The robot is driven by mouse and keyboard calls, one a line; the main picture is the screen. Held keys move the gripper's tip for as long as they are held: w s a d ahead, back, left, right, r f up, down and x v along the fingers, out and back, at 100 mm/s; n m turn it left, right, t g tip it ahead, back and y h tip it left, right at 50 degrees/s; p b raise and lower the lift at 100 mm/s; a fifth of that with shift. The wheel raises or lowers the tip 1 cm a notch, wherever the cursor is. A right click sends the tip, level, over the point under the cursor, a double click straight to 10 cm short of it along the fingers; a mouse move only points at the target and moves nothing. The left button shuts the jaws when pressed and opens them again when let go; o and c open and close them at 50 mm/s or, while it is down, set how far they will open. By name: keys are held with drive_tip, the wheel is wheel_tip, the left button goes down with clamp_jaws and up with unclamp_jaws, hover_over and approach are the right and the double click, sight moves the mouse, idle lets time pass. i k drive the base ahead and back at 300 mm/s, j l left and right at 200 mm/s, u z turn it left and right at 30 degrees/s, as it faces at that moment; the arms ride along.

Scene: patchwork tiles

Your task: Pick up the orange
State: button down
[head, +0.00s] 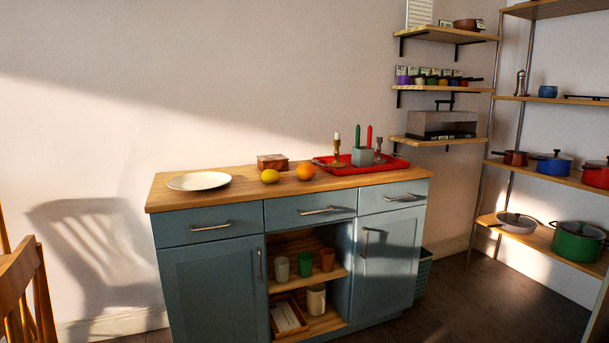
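The orange (305,172) is a round orange fruit on the wooden top of the blue cabinet (210,277), near the middle. A yellow lemon (270,176) lies just left of it, with a small gap. The red tray (337,169) is close on its right. Nothing covers the orange in the head view. My gripper is not in view.
A white plate (199,181) lies at the left of the top, and a small wooden box (272,161) stands behind the lemon. The tray holds candles in holders and a grey block. A wooden chair (22,290) is at the lower left; shelves with pots (576,243) stand right.

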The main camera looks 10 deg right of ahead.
sight(306, 170)
drive_tip(key=i+l, duration=0.2)
drive_tip(key=i, duration=0.55)
drive_tip(key=i+l+z, duration=0.15)
drive_tip(key=i, duration=0.6)
drive_tip(key=i+l, duration=0.2)
drive_tip(key=i, duration=0.55)
drive_tip(key=z, duration=0.05)
